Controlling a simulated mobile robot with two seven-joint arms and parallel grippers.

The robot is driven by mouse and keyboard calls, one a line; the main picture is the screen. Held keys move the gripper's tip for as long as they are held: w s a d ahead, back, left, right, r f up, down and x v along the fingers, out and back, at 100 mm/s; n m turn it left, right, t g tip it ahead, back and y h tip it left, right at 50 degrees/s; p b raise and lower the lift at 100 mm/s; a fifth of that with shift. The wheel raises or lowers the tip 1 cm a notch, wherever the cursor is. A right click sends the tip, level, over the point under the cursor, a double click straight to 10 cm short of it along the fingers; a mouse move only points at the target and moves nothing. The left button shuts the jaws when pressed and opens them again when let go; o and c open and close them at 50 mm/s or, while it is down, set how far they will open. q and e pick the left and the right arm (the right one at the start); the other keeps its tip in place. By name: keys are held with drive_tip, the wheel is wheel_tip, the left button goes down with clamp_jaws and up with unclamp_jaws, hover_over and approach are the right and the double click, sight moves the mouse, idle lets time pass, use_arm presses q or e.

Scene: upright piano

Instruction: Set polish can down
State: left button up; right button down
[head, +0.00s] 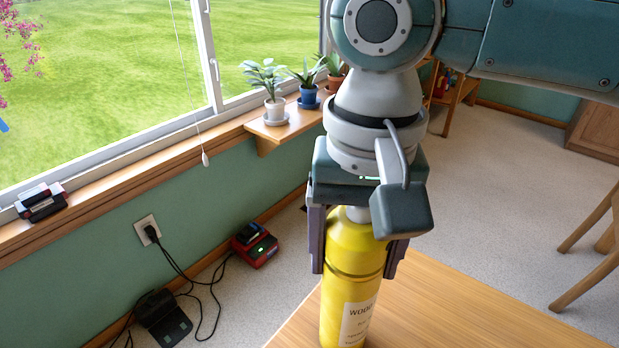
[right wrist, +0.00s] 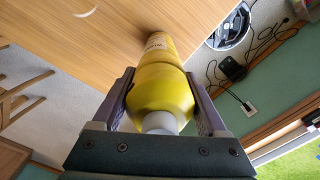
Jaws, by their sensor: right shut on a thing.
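The polish can (head: 349,290) is a yellow cylinder with a pale label and a light cap. My right gripper (head: 357,258) points down and is shut around its upper part, one finger on each side. The can is upright at the corner of a wooden table (head: 450,310). Its base is cut off by the lower edge of the head view. In the right wrist view the can (right wrist: 165,90) runs from between the fingers toward the table top (right wrist: 110,40); I cannot tell whether its base touches the wood. My left gripper is not in view.
A window ledge with potted plants (head: 265,85) stands behind. A red charger (head: 254,245) and a black device (head: 163,318) with cables lie on the floor at left. A wooden chair (head: 600,235) is at right. The table right of the can is clear.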

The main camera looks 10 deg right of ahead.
unclamp_jaws()
idle(0.3)
wheel_tip(320, 180, up, 12)
drive_tip(key=p, duration=0.3)
drive_tip(key=shift+r, duration=0.1)
